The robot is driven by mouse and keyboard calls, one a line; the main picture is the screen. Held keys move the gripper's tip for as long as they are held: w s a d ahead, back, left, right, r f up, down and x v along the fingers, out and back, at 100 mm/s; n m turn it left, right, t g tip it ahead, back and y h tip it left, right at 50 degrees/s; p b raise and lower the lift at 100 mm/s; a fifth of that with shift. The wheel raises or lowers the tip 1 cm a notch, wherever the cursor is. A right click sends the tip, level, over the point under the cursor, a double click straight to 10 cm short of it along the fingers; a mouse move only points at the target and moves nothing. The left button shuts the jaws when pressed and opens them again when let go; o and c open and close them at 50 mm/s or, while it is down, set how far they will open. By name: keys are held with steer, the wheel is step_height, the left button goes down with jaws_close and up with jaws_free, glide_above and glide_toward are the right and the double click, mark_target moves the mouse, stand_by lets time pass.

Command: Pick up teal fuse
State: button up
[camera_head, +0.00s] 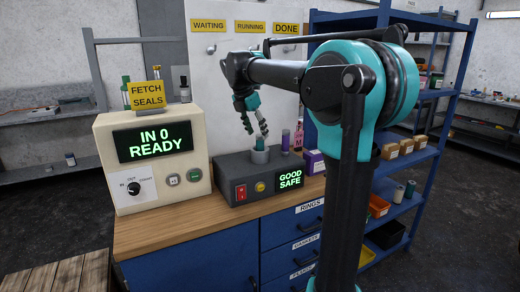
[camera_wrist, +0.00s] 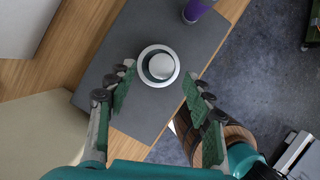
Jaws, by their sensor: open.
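The teal fuse (camera_head: 260,144) stands upright in a pale round socket (camera_head: 260,156) on top of the dark grey box (camera_head: 232,170). In the wrist view, I look down on the fuse's grey round top (camera_wrist: 160,66) inside the white socket ring (camera_wrist: 145,77). My gripper (camera_head: 257,127) is just above the fuse, pointing down. In the wrist view, its two fingers (camera_wrist: 158,76) are spread wide, one on each side of the socket, with nothing between them touching. The fuse's lower part is hidden in the socket.
A purple cylinder (camera_head: 285,140) stands right of the socket, and it also shows in the wrist view (camera_wrist: 198,9). The cream control box (camera_head: 152,115) reads "IN 0 READY". The box's screen (camera_head: 290,180) reads "GOOD SAFE". A purple carton (camera_head: 314,162) and blue shelves are to the right.

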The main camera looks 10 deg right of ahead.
mark_target(260, 148)
steer(key=shift+x, duration=2.65)
jaws_close()
